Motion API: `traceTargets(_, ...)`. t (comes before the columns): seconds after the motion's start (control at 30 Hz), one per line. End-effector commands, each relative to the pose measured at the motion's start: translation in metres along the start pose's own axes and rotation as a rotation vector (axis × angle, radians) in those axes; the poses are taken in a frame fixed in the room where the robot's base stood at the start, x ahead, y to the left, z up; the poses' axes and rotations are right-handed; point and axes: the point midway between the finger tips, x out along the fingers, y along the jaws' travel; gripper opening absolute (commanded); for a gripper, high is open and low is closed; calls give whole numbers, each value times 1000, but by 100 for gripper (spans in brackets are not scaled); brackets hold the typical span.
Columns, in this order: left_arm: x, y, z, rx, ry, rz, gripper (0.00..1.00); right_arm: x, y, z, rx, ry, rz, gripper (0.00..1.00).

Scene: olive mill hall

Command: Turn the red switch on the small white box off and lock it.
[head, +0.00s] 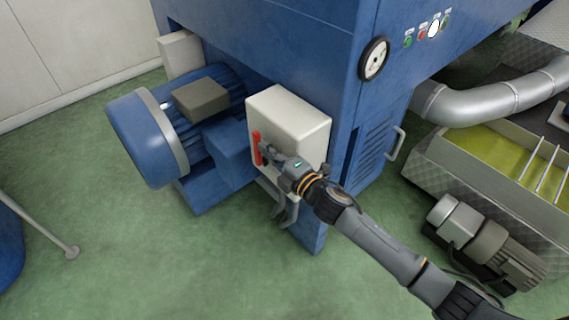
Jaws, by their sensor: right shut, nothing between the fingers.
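The small white box (295,118) is mounted on the side of the blue machine, in the middle of the head view. Its red switch (257,149) shows as an upright red bar on the box's front face, at the left. My right gripper (264,150) is shut and empty, with its fingertips right at the red switch. I cannot tell whether they touch it. The gripper and wrist hide part of the box's front. No lock can be made out. My left gripper is not in view.
A blue motor (150,135) sits left of the box. The blue machine (290,45) rises behind, with a round dial (374,59) and buttons. At the right are a silver pipe (490,101) and a vat of yellow-green liquid (500,148). The green floor (150,260) in front is mostly clear.

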Motion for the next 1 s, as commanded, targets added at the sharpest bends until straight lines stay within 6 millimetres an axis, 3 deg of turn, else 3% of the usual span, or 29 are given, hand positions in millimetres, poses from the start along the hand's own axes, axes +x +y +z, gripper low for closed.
traceTargets(0.2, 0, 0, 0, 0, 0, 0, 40, -50, -2, 0, 0, 0, -3, 0)
traceTargets(0.4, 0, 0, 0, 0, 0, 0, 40, -84, -1, 0, 0, 0, -1, 0)
traceTargets(0.6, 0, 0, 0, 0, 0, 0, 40, -97, 1, 0, 0, 1, 1, 0)
traceTargets(0.87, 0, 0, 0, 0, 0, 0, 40, -98, 1, 0, 0, 1, 2, 0)
traceTargets(1.0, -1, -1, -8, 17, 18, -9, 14, -99, -2, 1, 25, -18, -5, 0)
